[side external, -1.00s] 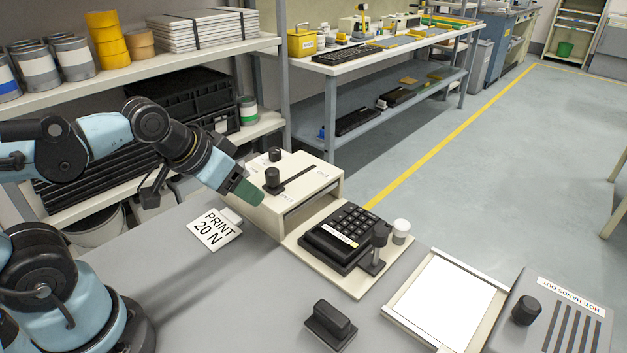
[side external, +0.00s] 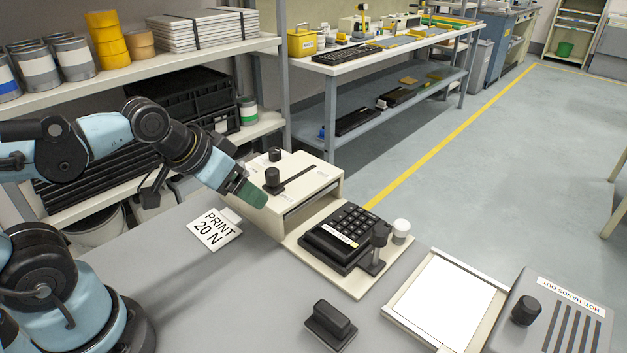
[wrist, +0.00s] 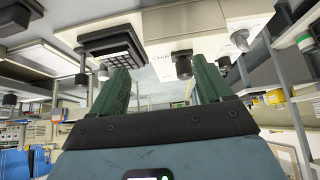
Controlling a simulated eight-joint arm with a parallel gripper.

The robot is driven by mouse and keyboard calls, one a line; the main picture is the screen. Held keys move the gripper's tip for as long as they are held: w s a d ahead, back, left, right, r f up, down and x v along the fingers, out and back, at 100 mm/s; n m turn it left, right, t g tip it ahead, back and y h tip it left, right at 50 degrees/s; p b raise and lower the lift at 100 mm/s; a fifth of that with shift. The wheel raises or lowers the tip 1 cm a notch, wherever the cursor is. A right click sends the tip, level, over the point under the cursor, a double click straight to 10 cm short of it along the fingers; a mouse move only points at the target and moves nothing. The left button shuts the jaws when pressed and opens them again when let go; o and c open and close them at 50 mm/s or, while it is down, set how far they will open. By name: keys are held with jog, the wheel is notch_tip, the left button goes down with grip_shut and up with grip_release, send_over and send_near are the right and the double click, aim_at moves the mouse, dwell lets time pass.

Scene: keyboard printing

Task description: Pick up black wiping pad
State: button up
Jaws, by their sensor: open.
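The black wiping pad (side external: 331,324), a dark block with a raised grip along its top, lies on the grey bench near the front edge of the side view. My gripper (side external: 254,196), with green fingers, is in the air in front of the cream machine, up and to the left of the pad and well apart from it. In the wrist view my gripper (wrist: 160,80) is open, with nothing between its two fingers. I cannot make out the pad for certain in the wrist view.
A black keypad (side external: 340,236) with a clamp post sits on a cream base beside the cream machine (side external: 290,184). A tray with a white sheet (side external: 447,297) and a grey heater box (side external: 560,315) stand right of the pad.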

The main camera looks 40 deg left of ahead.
jog(key=shift+o, duration=1.1)
